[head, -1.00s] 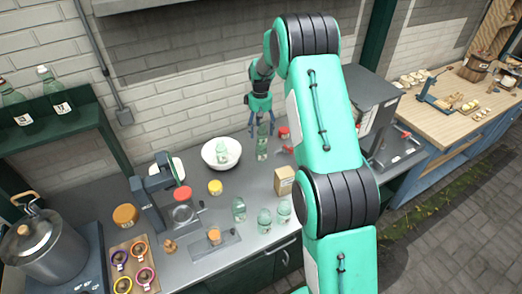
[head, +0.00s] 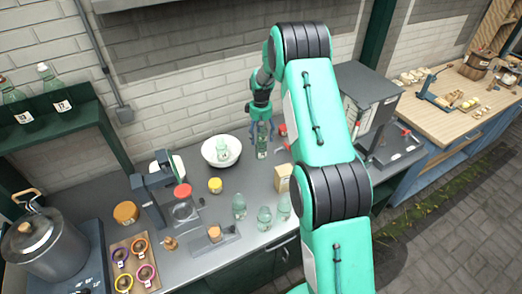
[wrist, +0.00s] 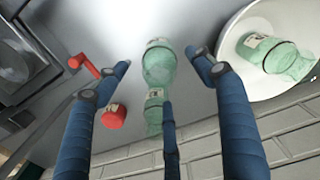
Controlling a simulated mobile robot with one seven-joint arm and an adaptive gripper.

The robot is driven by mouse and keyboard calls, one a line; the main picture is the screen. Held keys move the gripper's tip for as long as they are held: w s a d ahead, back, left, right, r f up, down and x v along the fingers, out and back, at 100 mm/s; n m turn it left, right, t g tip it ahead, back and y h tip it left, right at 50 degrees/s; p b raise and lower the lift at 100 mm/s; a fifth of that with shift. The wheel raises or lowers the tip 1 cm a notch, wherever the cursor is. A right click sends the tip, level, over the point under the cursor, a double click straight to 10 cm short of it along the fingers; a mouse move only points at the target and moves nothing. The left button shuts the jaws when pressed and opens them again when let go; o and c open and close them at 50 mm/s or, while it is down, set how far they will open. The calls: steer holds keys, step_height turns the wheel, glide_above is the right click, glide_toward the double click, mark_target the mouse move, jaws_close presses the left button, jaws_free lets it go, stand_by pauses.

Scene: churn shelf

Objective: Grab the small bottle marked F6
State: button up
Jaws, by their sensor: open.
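Several small pale green bottles are in view, and I cannot read a mark F6 on any of them. One bottle (head: 262,150) stands near the wall below my gripper (head: 261,138). In the wrist view two green bottles show between the spread blue fingers: a nearer one (wrist: 159,64) and one closer to the wall (wrist: 153,112), partly hidden by a finger. My gripper is open and holds nothing. Another bottle (head: 222,151) is in the white bowl (head: 208,158). More bottles (head: 239,206) stand at the counter's front.
The white bowl stands just left of my gripper. A red-lidded jar (wrist: 114,117) and a red handle (wrist: 83,64) are close by on the other side. A cardboard box (head: 283,178) stands in front. The brick wall (head: 180,95) is close behind.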

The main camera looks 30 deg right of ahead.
mark_target(261, 148)
steer(key=shift+f, duration=1.6)
steer(key=shift+s+f, duration=0.2)
steer(key=shift+f, duration=2.45)
steer(key=c, duration=1.4)
